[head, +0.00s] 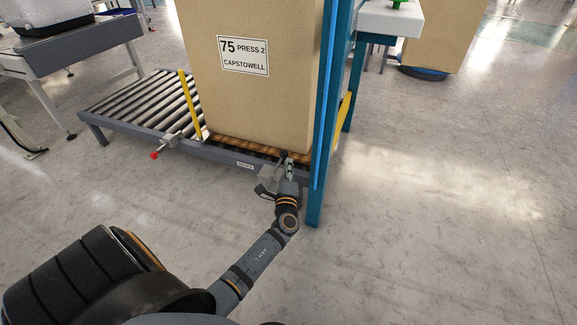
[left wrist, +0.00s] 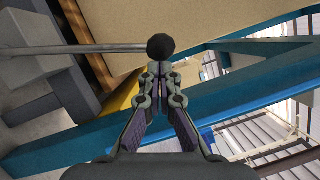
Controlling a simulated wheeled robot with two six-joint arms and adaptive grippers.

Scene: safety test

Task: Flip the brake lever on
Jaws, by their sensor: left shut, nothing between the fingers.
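Two levers show on the front side of the roller conveyor (head: 128,98). One has a red knob (head: 154,155) on a short rod at a grey block (head: 172,139); it stands clear of my arm. The other has a black ball knob (left wrist: 161,47) on a thin grey rod (left wrist: 85,49) running in from the left in the left wrist view. I cannot tell which is the brake lever. My left gripper (head: 287,160) is shut and empty, its fingertips (left wrist: 161,70) right by the black knob. I cannot tell whether they touch. My right gripper is out of view.
A big cardboard box (head: 255,105) labelled "75 PRESS 2 CAPSTOWELL" stands on the conveyor behind my gripper. A blue post (head: 322,130) rises close to the right of it. A yellow bar (head: 190,105) stands at the box's left.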

